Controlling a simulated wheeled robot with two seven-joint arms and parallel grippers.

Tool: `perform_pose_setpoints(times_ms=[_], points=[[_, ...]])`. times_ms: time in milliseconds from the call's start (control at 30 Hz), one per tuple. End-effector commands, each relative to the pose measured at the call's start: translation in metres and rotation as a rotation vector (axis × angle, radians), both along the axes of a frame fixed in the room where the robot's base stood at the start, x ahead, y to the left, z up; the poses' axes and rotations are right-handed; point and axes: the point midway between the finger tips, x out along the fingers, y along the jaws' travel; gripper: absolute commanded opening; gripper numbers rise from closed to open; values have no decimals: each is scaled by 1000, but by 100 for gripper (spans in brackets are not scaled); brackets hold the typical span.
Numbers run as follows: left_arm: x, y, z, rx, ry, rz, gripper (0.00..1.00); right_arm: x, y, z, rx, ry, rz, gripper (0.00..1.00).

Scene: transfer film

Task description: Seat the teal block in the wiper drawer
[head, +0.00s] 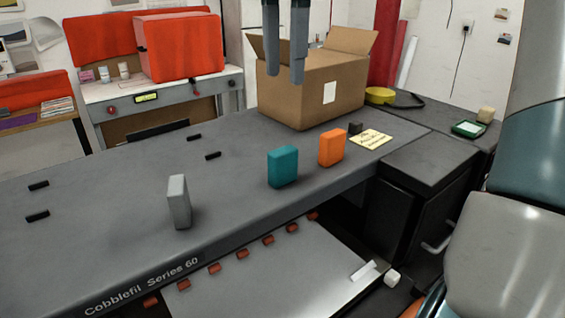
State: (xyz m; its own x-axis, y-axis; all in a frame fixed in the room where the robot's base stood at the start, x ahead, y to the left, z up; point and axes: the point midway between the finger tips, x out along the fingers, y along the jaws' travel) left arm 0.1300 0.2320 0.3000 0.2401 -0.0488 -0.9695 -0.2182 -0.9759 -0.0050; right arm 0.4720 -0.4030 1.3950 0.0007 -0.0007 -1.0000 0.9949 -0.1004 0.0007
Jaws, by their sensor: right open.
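The teal block (282,167) stands upright on the dark grey machine top (110,215), near its front edge. An orange block (332,147) stands to its right and a grey block (178,202) to its left. My right gripper (285,78) hangs at the top middle, fingers pointing down, open and empty. It shows above the teal block in the picture, apart from it. A pale flat panel (270,285) with several red-brown pieces along its back edge lies below the front edge. I cannot tell whether this is the wiper drawer. My left gripper is out of view.
An open cardboard box (318,88) stands behind the blocks. A yellow note (371,139) lies right of the orange block, beside a small dark block (355,127). A dark cabinet (425,215) with a handle is at right. The machine top's left is mostly clear.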

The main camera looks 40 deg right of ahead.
Motion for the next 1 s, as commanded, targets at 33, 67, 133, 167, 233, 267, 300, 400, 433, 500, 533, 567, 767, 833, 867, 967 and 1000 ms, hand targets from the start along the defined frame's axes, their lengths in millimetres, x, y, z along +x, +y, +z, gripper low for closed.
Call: perform_pose_setpoints(times_ms=[33,67,133,167,233,267,300,400,433,500,533,567,767,833,867,967,1000], points=[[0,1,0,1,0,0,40,0,0,0,0,0,0,44],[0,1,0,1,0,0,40,0,0,0,0,0,0,44],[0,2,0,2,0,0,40,0,0,0,0,0,0,44],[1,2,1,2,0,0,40,0,0,-1,0,1,0,44],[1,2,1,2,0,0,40,0,0,-4,0,1,0,44],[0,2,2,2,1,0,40,0,0,-6,1,1,1,44],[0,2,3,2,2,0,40,0,0,-9,1,2,1,44],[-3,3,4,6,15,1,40,0,0,-20,1,3,1,44],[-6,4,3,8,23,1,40,-1,0,-25,2,3,2,44],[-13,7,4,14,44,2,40,0,0,-36,2,4,1,44],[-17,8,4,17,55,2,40,-1,0,-41,1,5,2,44],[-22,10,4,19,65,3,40,-1,1,-47,2,5,3,44],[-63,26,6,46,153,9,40,-1,1,-81,3,6,2,44],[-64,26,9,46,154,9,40,-1,1,-93,2,5,1,44],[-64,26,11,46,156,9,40,-1,1,-98,2,4,2,44],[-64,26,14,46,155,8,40,0,1,-111,1,3,0,44],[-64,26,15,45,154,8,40,0,1,-115,1,2,1,44]])
